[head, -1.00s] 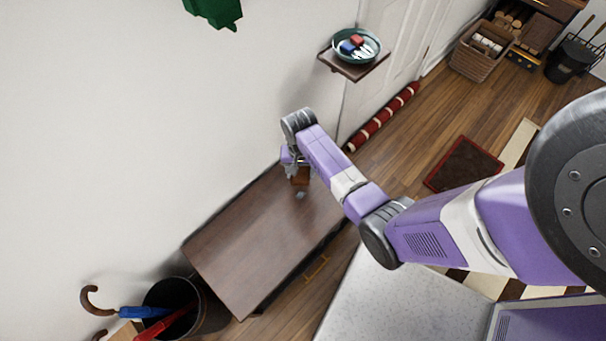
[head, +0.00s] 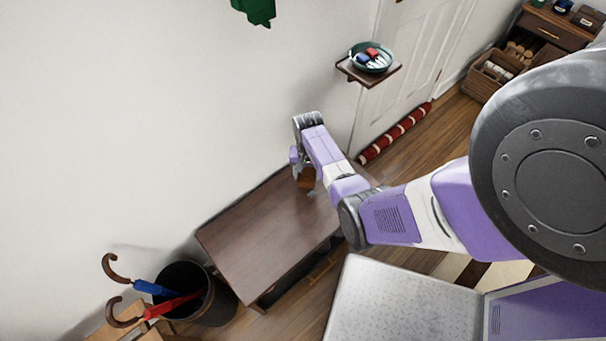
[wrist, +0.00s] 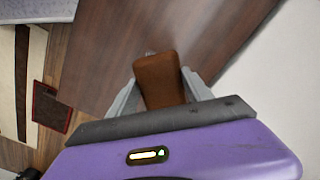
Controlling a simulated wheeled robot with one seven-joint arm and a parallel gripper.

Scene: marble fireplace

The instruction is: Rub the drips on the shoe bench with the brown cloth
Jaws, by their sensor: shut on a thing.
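The shoe bench (head: 262,232) is a dark wooden bench standing along the white wall; its top also fills much of the wrist view (wrist: 110,60). My gripper (head: 303,178) is over the far end of the bench. It is shut on the brown cloth (wrist: 158,80), which sticks out between the two grey fingers in the wrist view. In the head view the cloth (head: 306,183) hangs at the bench top; I cannot tell whether it touches. A small pale grey spot, perhaps a drip, (head: 311,193) shows just beside the cloth.
A dark bin with umbrellas (head: 215,305) stands at the bench's near end. A wall shelf (head: 388,76) holding a teal bowl (head: 372,57) juts out beyond the arm. A red striped roll (head: 395,133) lies along the door. The near part of the bench top is clear.

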